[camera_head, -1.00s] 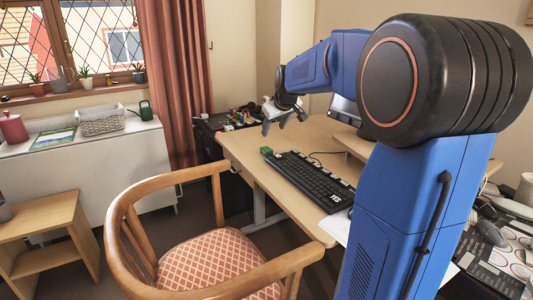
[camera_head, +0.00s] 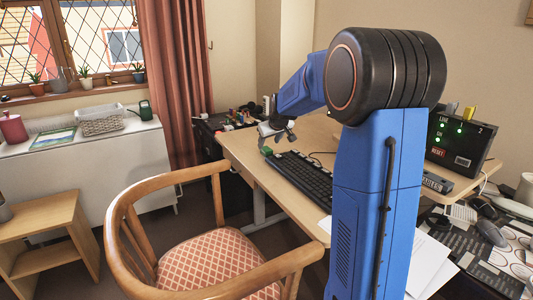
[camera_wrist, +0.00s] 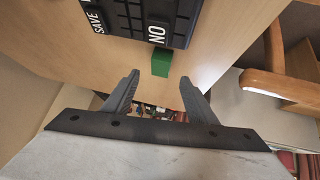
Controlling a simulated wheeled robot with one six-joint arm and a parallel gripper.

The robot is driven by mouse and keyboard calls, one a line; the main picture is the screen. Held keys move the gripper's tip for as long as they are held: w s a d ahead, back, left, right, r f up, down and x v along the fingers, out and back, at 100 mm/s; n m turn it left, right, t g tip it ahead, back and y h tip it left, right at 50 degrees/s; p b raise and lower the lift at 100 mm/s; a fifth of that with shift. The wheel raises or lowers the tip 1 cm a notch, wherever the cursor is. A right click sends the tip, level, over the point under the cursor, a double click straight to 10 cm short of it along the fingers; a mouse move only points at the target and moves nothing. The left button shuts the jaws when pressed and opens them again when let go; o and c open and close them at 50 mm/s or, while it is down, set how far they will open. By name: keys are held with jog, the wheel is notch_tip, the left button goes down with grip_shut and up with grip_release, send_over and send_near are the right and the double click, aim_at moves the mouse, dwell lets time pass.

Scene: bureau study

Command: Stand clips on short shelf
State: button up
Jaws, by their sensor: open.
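A small green box-like thing (camera_head: 266,151), possibly the clips, sits on the desk just past the far end of the keyboard. In the wrist view the green thing (camera_wrist: 161,64) stands beside the keyboard's "NO" end, ahead of and between my fingertips. My gripper (camera_head: 281,137) is open and empty, close above the desk beside the green thing; both fingers of my gripper (camera_wrist: 159,84) show in the wrist view. A low wooden shelf unit (camera_head: 42,220) stands on the floor at the left. I cannot tell whether it is the short shelf.
The black keyboard (camera_head: 305,178) lies on the wooden desk (camera_head: 240,150). A wooden armchair (camera_head: 205,262) stands before the desk. A black box with green lights (camera_head: 461,145) is at the right. Assorted small items (camera_head: 235,120) crowd a dark surface behind the desk.

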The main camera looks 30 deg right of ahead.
aim_at(266, 148)
jog(key=shift+s+x, duration=0.2)
jog(key=shift+x, duration=2.45)
jog(key=shift+a+f, duration=0.1)
jog(key=shift+f, duration=0.1)
jog(key=c, duration=1.3)
jog(key=shift+r, duration=0.15)
